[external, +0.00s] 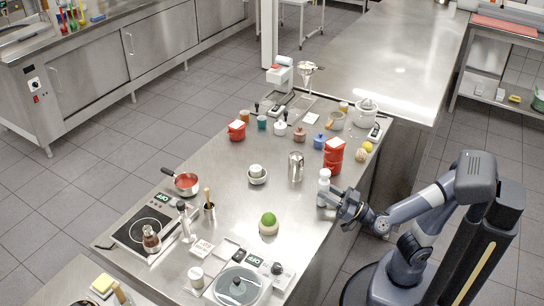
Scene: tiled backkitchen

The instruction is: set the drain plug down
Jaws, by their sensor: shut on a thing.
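My gripper (338,204) is at the right-hand edge of the long steel counter (225,215), low over its top and pointing left. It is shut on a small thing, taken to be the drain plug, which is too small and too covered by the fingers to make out. A white bottle (323,182) stands upright right beside the fingertips. I cannot tell whether the fingers touch it.
Red stacked containers (333,157) and a steel canister (296,167) stand behind the gripper. A green-topped round item (268,223) is to its front left. The counter is fairly clear left of the bottle.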

